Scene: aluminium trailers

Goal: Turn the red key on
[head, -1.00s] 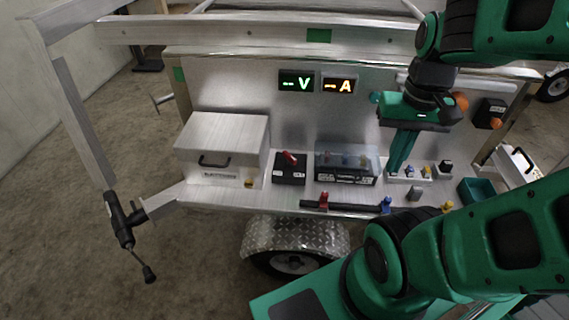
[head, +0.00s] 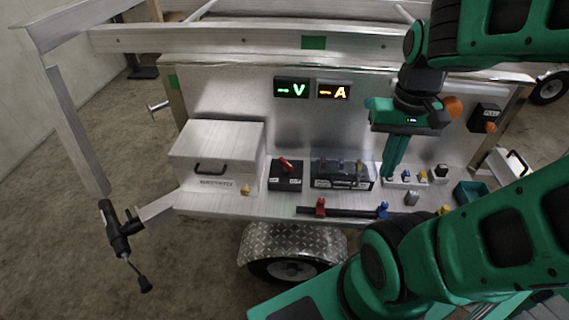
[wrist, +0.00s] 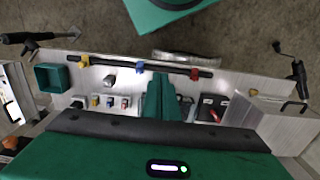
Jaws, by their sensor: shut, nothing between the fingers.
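The red key (head: 286,164) sits on top of a black box (head: 286,180) on the trailer's shelf, left of centre in the head view. In the wrist view the red key (wrist: 214,115) shows right of my fingers. My gripper (head: 390,176) points down, shut and empty, over the right part of the shelf beside the row of small coloured knobs. It is well to the right of the red key and apart from it. In the wrist view my gripper (wrist: 161,82) hides part of the shelf behind its fingers.
A clear-covered black box (head: 343,182) stands between the key's box and my gripper. A bar with red and blue clamps (head: 345,211) runs along the front edge. A metal case (head: 218,150) stands left. A green bin (head: 470,192) is right. Two displays (head: 292,87) hang behind.

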